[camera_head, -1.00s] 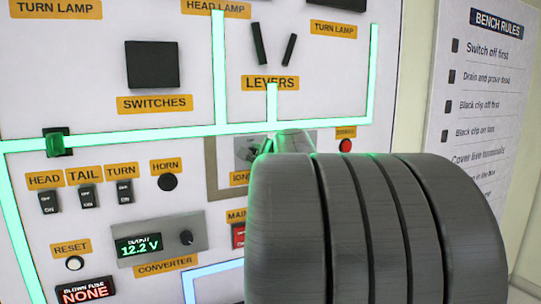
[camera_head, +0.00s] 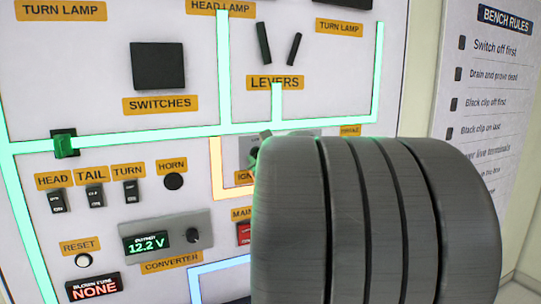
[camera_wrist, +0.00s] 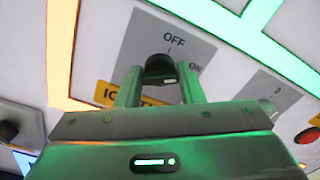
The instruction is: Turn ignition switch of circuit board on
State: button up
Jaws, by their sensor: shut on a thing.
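The ignition switch is a dark round knob (camera_wrist: 160,65) on a grey plate (camera_wrist: 205,52) marked OFF and ON in the wrist view. My gripper (camera_wrist: 158,82) is shut on the knob, with one finger on each side of it. Which mark the knob points at is hard to tell. In the head view, the ignition plate (camera_head: 246,150) shows only in part, left of my arm. My arm hides most of the switch and its label there.
The circuit board (camera_head: 195,105) carries glowing green lines, and an orange line (camera_head: 216,170) glows by the ignition plate. Headlamp, tail and turn switches (camera_head: 96,196) and a converter (camera_head: 166,240) are at left. A BENCH RULES sign (camera_head: 490,110) hangs at right.

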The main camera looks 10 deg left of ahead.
dwell(0.4)
jog(key=o, duration=0.9)
jog(key=b+v, duration=0.2)
jog(key=v, duration=1.1)
jog(key=shift+s+d, duration=0.3)
jog(key=shift+w+a, duration=0.1)
jog(key=p+x, duration=0.2)
jog(key=x, duration=1.1)
jog(key=shift+w+a, duration=0.2)
jog(key=shift+w, duration=0.05)
jog(key=shift+s, duration=0.1)
